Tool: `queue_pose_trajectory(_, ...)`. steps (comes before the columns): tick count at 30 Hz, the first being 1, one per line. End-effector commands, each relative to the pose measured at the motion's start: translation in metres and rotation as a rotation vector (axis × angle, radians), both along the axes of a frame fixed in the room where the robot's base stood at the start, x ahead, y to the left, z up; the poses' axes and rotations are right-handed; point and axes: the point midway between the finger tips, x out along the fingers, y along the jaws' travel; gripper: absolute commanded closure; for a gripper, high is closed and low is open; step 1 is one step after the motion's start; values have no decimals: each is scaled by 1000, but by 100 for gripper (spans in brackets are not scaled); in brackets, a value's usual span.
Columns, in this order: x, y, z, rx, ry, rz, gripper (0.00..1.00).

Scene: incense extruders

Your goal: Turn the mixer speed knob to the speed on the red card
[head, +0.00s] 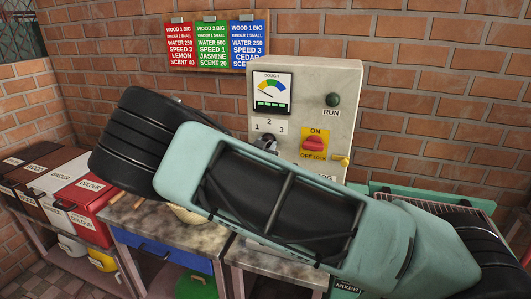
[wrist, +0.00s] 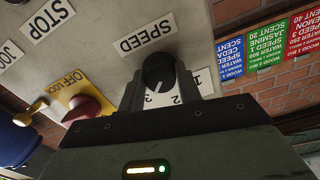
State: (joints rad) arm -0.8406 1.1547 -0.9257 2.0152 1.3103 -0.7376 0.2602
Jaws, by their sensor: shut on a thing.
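The black speed knob (wrist: 158,70) is on the pale control panel under the labels 1, 2 and 3. In the wrist view my gripper (wrist: 162,84) is shut on it, a finger on each side. A short white mark shows on the knob, towards the 2 and 3 side; its exact setting is unclear. In the head view the knob (head: 266,142) is partly hidden by my arm. The red card (head: 181,46) hangs on the wall board at the left and reads SPEED 3. It also shows upside down in the wrist view (wrist: 302,36).
The green card (head: 212,46) and blue card (head: 247,45) hang beside the red one. The panel also carries a red on/off switch (head: 314,147) on a yellow plate and a green RUN button (head: 333,99). A red colour bin (head: 84,198) stands at the left.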

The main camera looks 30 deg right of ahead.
Motion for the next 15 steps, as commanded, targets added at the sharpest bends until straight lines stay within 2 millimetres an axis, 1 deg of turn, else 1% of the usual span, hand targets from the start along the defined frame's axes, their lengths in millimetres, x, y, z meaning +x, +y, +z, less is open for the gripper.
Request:
queue_pose_trajectory(1, 0, 0, -3, 11, -11, -1, 89)
queue_pose_trajectory(11, 0, 1, 0, 18, -19, 0, 89)
queue_pose_trajectory(12, 0, 1, 0, 18, -19, 0, 58)
queue_pose_trajectory(13, 0, 0, 0, 17, -19, 0, 49)
queue_pose_trajectory(14, 0, 0, 0, 17, -19, 0, 44)
queue_pose_trajectory(15, 0, 0, 0, 17, -19, 0, 44)
